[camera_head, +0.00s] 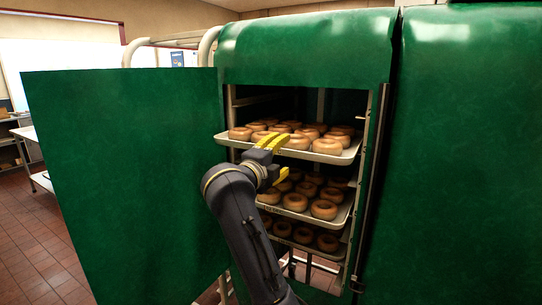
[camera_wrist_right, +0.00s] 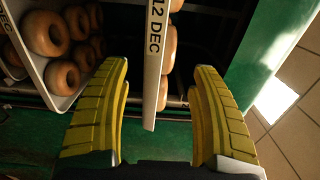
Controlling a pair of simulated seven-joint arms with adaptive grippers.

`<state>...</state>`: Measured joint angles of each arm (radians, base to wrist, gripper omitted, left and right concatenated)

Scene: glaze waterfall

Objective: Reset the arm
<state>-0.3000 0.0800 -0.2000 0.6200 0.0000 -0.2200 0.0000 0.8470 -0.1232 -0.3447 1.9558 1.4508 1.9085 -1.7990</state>
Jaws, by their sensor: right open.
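My right gripper (camera_head: 272,158) has yellow fingers and is at the front of the open green rack, near the edge of the top tray. In the right wrist view my right gripper (camera_wrist_right: 160,112) is open, with the edge of a tray (camera_wrist_right: 154,65) marked "12 DEC" between and beyond its fingertips. I cannot tell whether the fingers touch it. The top tray (camera_head: 339,159) holds several doughnuts and sticks out of the rack toward me. My left gripper is in neither view.
A lower tray (camera_head: 323,220) of doughnuts and another below it sit in the rack. A green cover flap (camera_head: 130,180) stands open at the left. Another green covered rack (camera_head: 465,160) stands close at the right. Tiled floor (camera_head: 35,260) is clear at the far left.

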